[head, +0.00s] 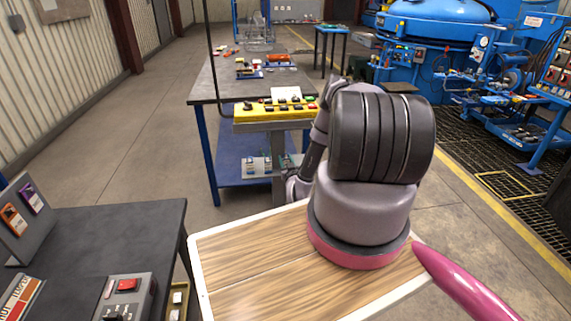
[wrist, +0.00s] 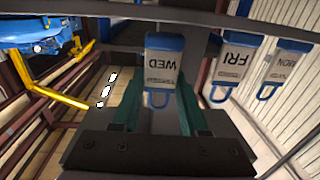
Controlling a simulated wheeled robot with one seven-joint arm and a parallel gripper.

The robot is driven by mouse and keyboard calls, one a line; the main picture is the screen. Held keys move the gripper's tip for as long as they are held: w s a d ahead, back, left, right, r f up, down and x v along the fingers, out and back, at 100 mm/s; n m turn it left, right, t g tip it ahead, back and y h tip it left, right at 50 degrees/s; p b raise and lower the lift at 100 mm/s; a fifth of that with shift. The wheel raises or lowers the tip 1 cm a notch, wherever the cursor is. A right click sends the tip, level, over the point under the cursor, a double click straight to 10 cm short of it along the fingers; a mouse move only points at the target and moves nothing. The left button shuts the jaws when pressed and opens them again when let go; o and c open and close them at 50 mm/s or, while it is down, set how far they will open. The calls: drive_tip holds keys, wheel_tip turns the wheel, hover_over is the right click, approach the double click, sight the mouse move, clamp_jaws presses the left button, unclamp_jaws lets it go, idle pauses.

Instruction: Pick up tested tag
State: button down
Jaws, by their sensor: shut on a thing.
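In the wrist view, a grey-white tag marked WED (wrist: 165,62), with a blue top and a blue loop, sits between the two green fingers of my gripper (wrist: 158,90). The fingers are shut on it, one on each side. Its lettering is upside down. Similar tags marked FRI (wrist: 234,62) and MON (wrist: 284,66) hang to the right, apart from my gripper. I can read no "tested" marking. In the head view my arm hides the gripper and the tags.
A dark bench (head: 205,86) with a yellow control box (head: 270,112) near its front end stands ahead. A dark table (head: 115,233) is at left, blue machinery (head: 432,42) at right. Open floor (head: 110,130) lies left of the bench.

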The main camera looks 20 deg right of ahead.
wheel_tip(320, 180, up, 2)
drive_tip(key=shift+r, duration=0.25)
drive_tip(key=v, duration=1.8)
